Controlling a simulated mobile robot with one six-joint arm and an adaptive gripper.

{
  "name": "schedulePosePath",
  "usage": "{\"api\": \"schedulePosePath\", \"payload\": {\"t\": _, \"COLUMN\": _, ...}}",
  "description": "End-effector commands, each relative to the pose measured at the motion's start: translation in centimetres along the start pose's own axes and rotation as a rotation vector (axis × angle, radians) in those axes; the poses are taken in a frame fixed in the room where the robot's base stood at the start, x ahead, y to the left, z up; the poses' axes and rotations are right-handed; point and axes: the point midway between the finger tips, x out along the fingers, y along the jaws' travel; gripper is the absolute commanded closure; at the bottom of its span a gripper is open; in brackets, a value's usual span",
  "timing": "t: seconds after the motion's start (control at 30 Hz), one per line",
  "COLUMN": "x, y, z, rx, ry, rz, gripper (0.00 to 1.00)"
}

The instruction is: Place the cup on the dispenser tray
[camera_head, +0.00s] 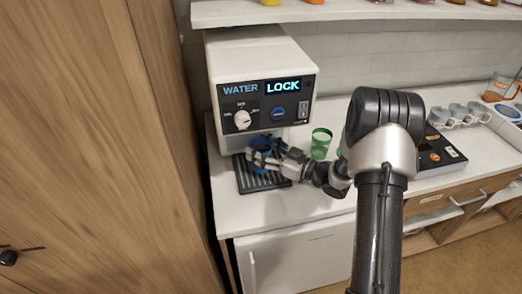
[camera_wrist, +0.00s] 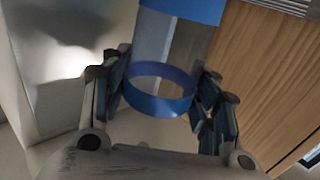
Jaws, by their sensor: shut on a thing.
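The blue cup (camera_head: 258,143) is between the fingers of my gripper (camera_head: 264,158), at the front of the water dispenser (camera_head: 262,85). In the wrist view the cup shows as a blue band (camera_wrist: 160,104) with a see-through part and more blue above it. My gripper's fingers (camera_wrist: 165,85) are shut on the cup from both sides. The black ribbed dispenser tray (camera_head: 272,183) lies below the cup and gripper, partly hidden by them. I cannot tell whether the cup's base touches the tray.
A green cup (camera_head: 321,144) stands on the white counter (camera_head: 300,205) right of the dispenser. A black device (camera_head: 438,153) and several pale cups (camera_head: 470,116) are farther right. A tall wooden panel (camera_head: 100,150) bounds the left side. A shelf (camera_head: 350,12) runs above the dispenser.

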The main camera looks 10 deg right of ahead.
Motion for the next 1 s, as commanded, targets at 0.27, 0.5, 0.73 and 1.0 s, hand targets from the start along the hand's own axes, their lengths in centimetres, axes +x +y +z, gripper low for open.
{"api": "schedulePosePath", "payload": {"t": 0.27, "x": -0.01, "y": -0.02, "z": 0.38, "rx": 0.001, "ry": 0.000, "rz": 0.000, "gripper": 0.44}}
{"api": "schedulePosePath", "payload": {"t": 0.5, "x": -0.02, "y": -0.03, "z": 0.29, "rx": 0.001, "ry": 0.000, "rz": -0.001, "gripper": 0.28}}
{"api": "schedulePosePath", "payload": {"t": 0.73, "x": -0.02, "y": -0.03, "z": 0.30, "rx": 0.001, "ry": 0.000, "rz": -0.001, "gripper": 0.25}}
{"api": "schedulePosePath", "payload": {"t": 1.0, "x": -0.54, "y": 0.04, "z": -0.20, "rx": 0.002, "ry": -0.001, "rz": 0.002, "gripper": 0.25}}
